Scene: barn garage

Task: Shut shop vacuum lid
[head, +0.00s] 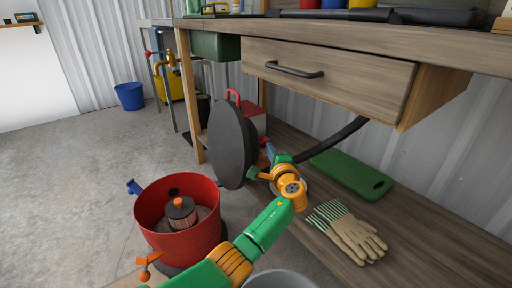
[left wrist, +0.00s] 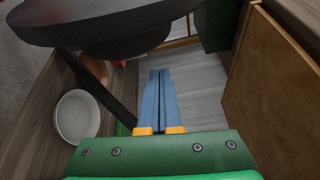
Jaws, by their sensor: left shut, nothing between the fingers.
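The shop vacuum is a red round drum (head: 182,238) on the floor, open at the top, with a filter (head: 181,212) inside. Its round black lid (head: 231,145) stands upright, raised at the drum's right rear side. My left gripper (head: 269,150) is shut and empty, just right of the lid, on its outer side. In the left wrist view, the shut blue fingers (left wrist: 160,95) point forward below the dark lid (left wrist: 90,22), and I see a gap in the picture between them. Whether they touch the lid cannot be told. My right gripper is not in view.
A workbench with a drawer (head: 330,80) overhangs on the right. On its lower shelf lie gloves (head: 350,232) and a green board (head: 352,174). A black hose (head: 335,143) runs behind my wrist. Open floor lies left.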

